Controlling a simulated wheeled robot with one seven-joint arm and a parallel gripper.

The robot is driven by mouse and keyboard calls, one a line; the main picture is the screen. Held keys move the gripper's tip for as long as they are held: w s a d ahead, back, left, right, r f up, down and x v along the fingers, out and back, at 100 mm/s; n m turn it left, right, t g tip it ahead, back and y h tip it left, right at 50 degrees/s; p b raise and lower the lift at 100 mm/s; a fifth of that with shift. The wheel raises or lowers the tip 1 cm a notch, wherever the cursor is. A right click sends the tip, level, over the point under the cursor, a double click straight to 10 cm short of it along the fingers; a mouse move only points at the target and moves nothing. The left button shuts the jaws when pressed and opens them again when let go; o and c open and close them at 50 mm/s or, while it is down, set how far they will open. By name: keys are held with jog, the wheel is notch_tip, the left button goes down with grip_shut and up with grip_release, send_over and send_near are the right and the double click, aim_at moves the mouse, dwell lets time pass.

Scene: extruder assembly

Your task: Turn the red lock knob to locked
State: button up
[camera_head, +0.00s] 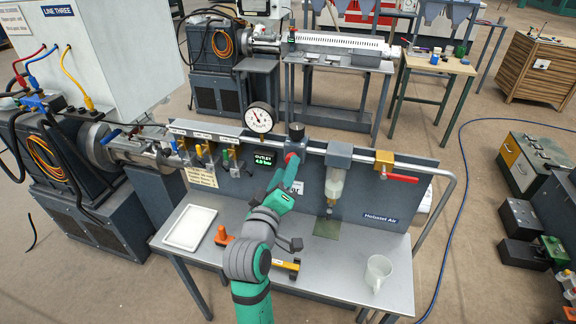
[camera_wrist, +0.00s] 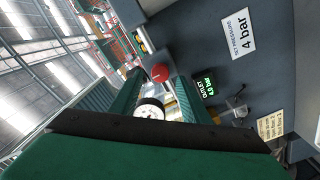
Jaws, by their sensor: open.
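The red lock knob (camera_wrist: 160,73) shows as a round red cap in the wrist view, ahead of my gripper (camera_wrist: 161,86) and in line with the gap between its fingers. In the head view, a bit of the red knob (camera_head: 289,157) shows on the regulator's front, partly covered by my gripper (camera_head: 294,170). My fingers are apart, with nothing visibly held. I cannot tell whether they touch the knob. The regulator has a black top knob (camera_head: 296,130). The round pressure gauge (camera_head: 260,117) stands left of it.
A green-lit outlet display (camera_head: 263,160) is left of the regulator. A filter bowl (camera_head: 335,183) and a red-handled valve (camera_head: 400,178) are to its right. The bench holds a white tray (camera_head: 190,227), an orange object (camera_head: 223,236) and a mug (camera_head: 378,272).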

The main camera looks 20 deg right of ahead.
jog(key=shift+x, duration=1.35)
jog(key=shift+c, duration=0.4)
jog(key=c, duration=1)
jog(key=shift+m, duration=0.4)
jog(key=m, duration=1.6)
jog(key=shift+s+m, duration=0.1)
jog(key=shift+m, duration=0.3)
jog(key=shift+d+m, duration=0.1)
jog(key=shift+m, duration=0.2)
